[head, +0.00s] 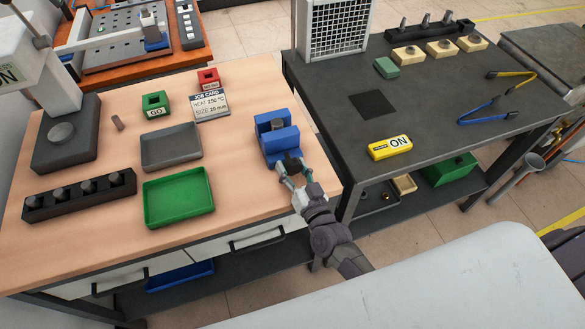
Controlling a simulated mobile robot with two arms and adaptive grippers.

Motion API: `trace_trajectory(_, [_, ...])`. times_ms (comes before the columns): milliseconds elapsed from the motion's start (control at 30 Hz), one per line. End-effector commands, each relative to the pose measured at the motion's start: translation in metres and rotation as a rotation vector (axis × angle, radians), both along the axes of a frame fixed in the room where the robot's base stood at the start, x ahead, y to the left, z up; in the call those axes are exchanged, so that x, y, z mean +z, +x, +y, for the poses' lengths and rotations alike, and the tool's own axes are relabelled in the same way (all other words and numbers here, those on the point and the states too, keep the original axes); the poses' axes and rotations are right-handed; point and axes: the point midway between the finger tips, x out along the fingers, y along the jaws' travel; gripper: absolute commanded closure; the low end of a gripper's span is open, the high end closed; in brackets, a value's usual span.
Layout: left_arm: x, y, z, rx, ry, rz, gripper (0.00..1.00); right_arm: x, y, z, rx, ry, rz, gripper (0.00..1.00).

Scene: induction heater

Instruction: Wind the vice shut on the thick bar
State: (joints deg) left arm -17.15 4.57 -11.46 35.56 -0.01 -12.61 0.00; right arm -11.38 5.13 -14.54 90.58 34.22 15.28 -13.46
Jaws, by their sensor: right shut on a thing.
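The blue vice (269,148) stands near the right edge of the wooden table. A short dark grey bar (277,125) stands between its two blue jaws; whether the jaws touch it I cannot tell. My right gripper (287,176) is at the front of the vice, shut on its dark handle (291,160). The gripper hides part of the handle. My left gripper is not in view.
A black rack (80,198) with several bars, a green tray (152,213) and a grey tray (150,161) lie left of the vice. The dark table (345,75) stands right, across a narrow gap.

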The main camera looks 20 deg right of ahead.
Motion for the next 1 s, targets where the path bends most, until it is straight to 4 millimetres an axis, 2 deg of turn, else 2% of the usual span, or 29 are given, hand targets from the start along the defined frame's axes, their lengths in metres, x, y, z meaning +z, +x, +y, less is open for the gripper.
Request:
trace_trajectory(500, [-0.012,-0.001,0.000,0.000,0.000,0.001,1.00,0.000,0.000,0.001,0.000,0.339,0.011,0.82])
trace_trajectory(1000, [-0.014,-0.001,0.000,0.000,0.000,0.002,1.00,0.001,0.000,0.002,0.000,0.408,0.013,0.82])
